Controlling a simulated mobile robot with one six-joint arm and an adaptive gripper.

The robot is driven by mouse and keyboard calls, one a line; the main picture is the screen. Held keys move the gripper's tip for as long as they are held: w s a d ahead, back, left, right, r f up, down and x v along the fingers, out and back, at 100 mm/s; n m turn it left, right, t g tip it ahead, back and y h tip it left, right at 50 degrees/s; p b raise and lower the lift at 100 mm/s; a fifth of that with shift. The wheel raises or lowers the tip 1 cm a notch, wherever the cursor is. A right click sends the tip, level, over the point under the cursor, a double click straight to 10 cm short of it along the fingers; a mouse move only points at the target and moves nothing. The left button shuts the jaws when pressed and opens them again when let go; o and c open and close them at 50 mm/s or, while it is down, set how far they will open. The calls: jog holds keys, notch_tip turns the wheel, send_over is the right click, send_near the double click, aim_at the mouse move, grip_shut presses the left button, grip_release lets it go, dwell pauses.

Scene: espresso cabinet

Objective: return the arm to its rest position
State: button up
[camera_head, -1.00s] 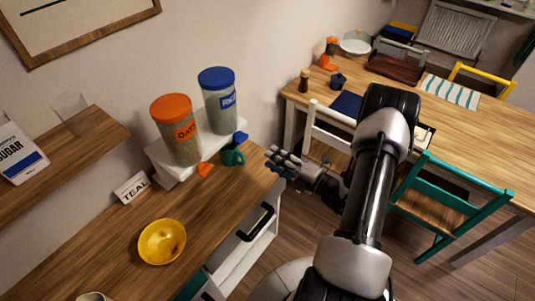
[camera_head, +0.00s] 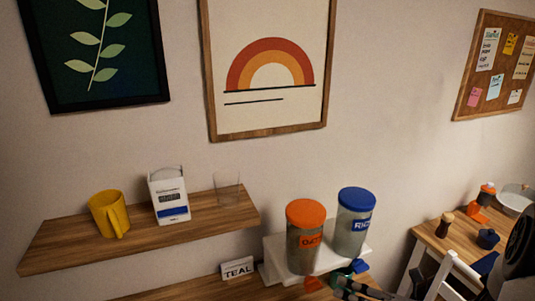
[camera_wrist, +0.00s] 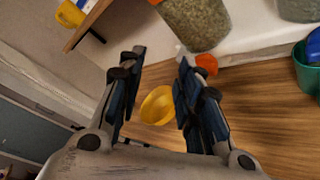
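My gripper (camera_wrist: 155,95) is open in the wrist view, its two dark fingers apart with nothing between them touching. A yellow bowl (camera_wrist: 158,106) shows beyond the fingers on the wooden counter, partly covered by the right finger. In the head view only a piece of my gripper (camera_head: 362,289) shows at the bottom edge, in front of the counter's jars. Part of my arm (camera_head: 522,245) is at the right edge; most of it is out of frame.
An orange-lidded jar (camera_head: 305,240) and a blue-lidded jar (camera_head: 352,225) stand on a white riser (camera_head: 272,265) close to my gripper. A teal cup (camera_wrist: 306,72) is at the right. A wall shelf (camera_head: 140,238) holds a yellow mug (camera_head: 109,214), a carton (camera_head: 169,196) and a glass (camera_head: 228,188).

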jog(key=s+a+r+n+g+h+b, duration=0.2)
jog(key=s+a+r+n+g+h, duration=0.25)
jog(key=s+a+n+g, duration=1)
jog(key=s+d+r+n+t+h+b, duration=0.1)
jog(key=s+d+r+n+t+h, duration=0.1)
jog(key=n, duration=0.8)
jog(key=s+d+r+n+t+h+b, duration=0.1)
jog(key=s+d+n+t+h, duration=0.3)
jog(key=n, duration=0.7)
jog(key=d+r+t+h, duration=0.1)
jog(key=d+t+h, duration=0.1)
jog(key=t, duration=0.1)
jog(key=shift+s+t+h+b, duration=0.3)
jog(key=shift+s+t+h, duration=0.05)
